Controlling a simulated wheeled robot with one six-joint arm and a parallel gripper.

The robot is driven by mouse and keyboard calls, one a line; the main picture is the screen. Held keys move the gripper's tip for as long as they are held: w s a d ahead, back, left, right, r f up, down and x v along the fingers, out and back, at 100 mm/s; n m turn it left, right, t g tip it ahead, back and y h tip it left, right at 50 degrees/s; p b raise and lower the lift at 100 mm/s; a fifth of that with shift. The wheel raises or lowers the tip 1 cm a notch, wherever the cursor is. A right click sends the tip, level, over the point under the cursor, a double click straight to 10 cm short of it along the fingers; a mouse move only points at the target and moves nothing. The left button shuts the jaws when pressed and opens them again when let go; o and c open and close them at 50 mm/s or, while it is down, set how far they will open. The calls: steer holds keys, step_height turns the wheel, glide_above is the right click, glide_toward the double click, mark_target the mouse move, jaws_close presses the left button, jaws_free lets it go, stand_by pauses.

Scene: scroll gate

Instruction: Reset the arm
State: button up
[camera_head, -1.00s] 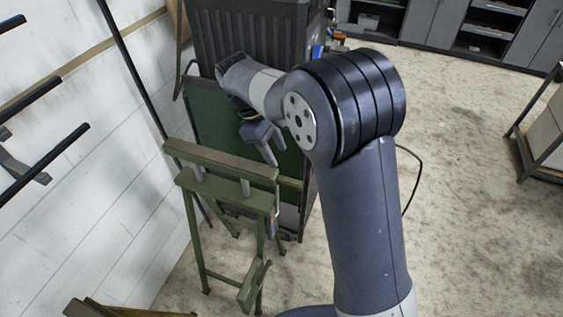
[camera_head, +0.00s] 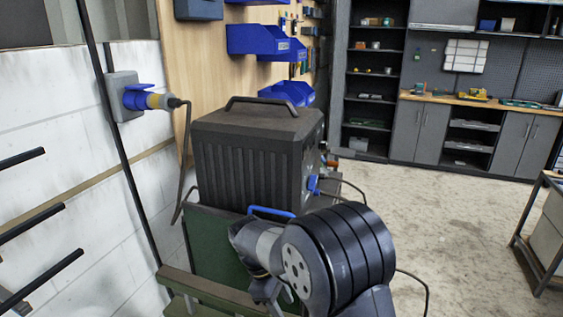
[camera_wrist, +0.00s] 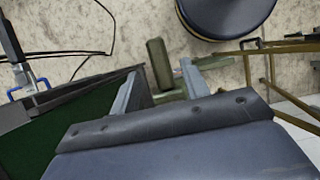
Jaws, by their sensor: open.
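My arm reaches up from the bottom of the head view, with its dark ringed elbow at the lower middle. The forearm points left and away, in front of a green panel (camera_head: 215,238). My gripper (camera_head: 272,292) hangs at the forearm's end, above and beside the green stand (camera_head: 215,290); part of it is cut off or hidden. In the wrist view, the two grey fingers of my gripper (camera_wrist: 163,88) are apart with nothing held between them. Green stand parts (camera_wrist: 160,64) show beyond the fingers.
A dark ribbed machine (camera_head: 245,150) with a top handle stands behind the arm. A white wall with black rods (camera_head: 40,215) is at the left. A cable (camera_head: 410,280) trails at the right. A rack (camera_head: 540,225) stands far right; open floor (camera_head: 450,215) lies between.

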mark_target(286, 315)
steer(key=x, duration=0.4)
steer(key=shift+a+f+b, duration=0.1)
steer(key=shift+f+b, duration=0.15)
steer(key=shift+b, duration=0.15)
steer(key=shift+f, duration=0.4)
